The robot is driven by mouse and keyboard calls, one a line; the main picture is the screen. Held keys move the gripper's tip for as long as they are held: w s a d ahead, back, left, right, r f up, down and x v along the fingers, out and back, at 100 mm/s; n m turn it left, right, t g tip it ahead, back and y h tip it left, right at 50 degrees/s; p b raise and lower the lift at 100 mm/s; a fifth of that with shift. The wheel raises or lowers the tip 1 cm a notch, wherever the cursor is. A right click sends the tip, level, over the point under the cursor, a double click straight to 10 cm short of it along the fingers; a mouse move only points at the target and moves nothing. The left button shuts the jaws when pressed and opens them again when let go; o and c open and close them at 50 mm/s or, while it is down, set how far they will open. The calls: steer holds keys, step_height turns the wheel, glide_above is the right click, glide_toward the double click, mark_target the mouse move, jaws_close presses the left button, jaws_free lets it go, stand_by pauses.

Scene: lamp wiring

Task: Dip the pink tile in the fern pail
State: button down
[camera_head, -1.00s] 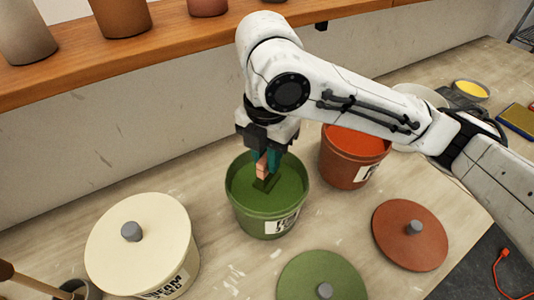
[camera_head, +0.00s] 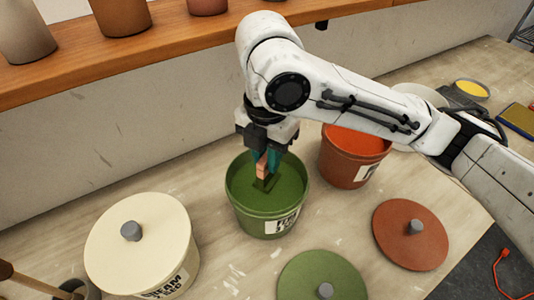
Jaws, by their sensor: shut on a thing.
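The fern pail (camera_head: 266,222) is green, open and full of green glaze, standing on the bench in the middle of the view. My gripper (camera_head: 266,160) is over the pail, pointing down, with its teal fingers shut on the pink tile (camera_head: 262,167). The tile's upper part shows pink between the fingers. Below it a dark green piece (camera_head: 264,183) shows at the glaze surface; I cannot tell whether it is the tile's coated end or a shadow.
An open rust-red pail (camera_head: 345,172) stands just right of the fern pail. A lidded cream pail (camera_head: 150,235) is at left. A green lid (camera_head: 320,277) and a red lid (camera_head: 409,235) lie in front. A wooden shelf (camera_head: 150,52) with pots runs behind.

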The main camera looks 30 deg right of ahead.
steer(key=shift+r+p, duration=2.45)
steer(key=shift+r, duration=0.15)
steer(key=shift+f, duration=0.1)
